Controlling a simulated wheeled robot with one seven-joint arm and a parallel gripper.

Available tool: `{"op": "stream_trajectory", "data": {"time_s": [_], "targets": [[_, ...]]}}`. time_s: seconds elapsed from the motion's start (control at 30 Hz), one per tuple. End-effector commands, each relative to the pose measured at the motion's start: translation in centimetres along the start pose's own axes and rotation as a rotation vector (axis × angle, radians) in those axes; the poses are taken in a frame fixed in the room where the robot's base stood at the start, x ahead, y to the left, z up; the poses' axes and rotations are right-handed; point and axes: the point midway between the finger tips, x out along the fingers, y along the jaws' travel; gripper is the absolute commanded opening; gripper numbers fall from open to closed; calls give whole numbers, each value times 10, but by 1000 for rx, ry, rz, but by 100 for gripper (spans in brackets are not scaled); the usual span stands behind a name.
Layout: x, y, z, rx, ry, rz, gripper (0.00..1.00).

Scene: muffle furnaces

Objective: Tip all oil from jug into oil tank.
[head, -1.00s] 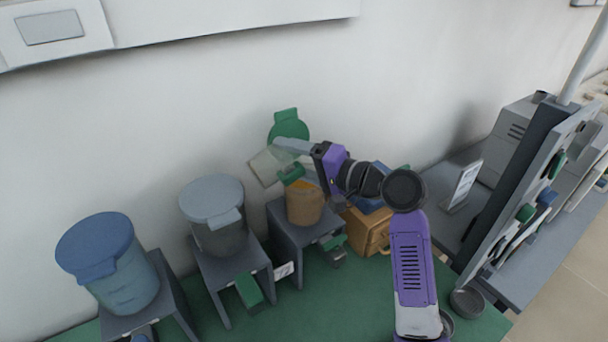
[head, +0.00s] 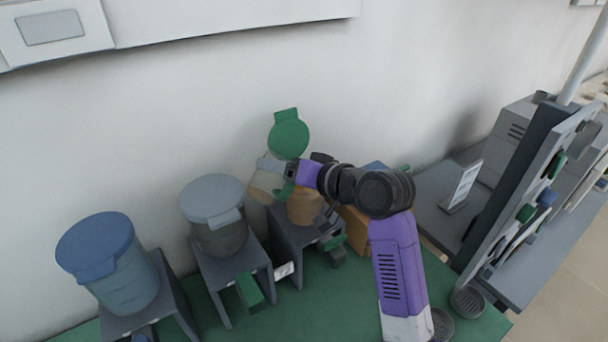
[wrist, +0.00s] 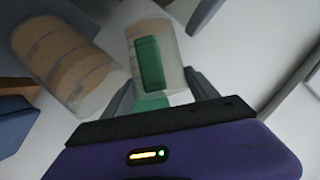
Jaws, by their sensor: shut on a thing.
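My gripper (head: 272,168) is shut on the green handle (wrist: 150,62) of a pale, see-through jug (head: 262,185). My wrist partly hides the tank's top.
A grey-lidded tank (head: 215,220) and a blue-lidded tank (head: 110,262) stand on grey stands to the left. An orange-brown box (head: 356,230) is right of the oil tank, behind my arm. A grey panel (head: 520,190) rises at the right. The green bench top (head: 300,320) is clear in front.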

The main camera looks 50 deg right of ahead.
Motion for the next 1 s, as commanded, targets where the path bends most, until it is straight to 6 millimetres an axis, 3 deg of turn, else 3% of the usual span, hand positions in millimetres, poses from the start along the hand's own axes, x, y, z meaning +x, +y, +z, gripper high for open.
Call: {"op": "stream_trajectory", "data": {"time_s": [0.43,0.73,1.0], "targets": [[3,-3,7,-104,-1,43,0],[10,-7,24,-381,-2,158,0],[10,-7,24,-400,0,167,0]]}}
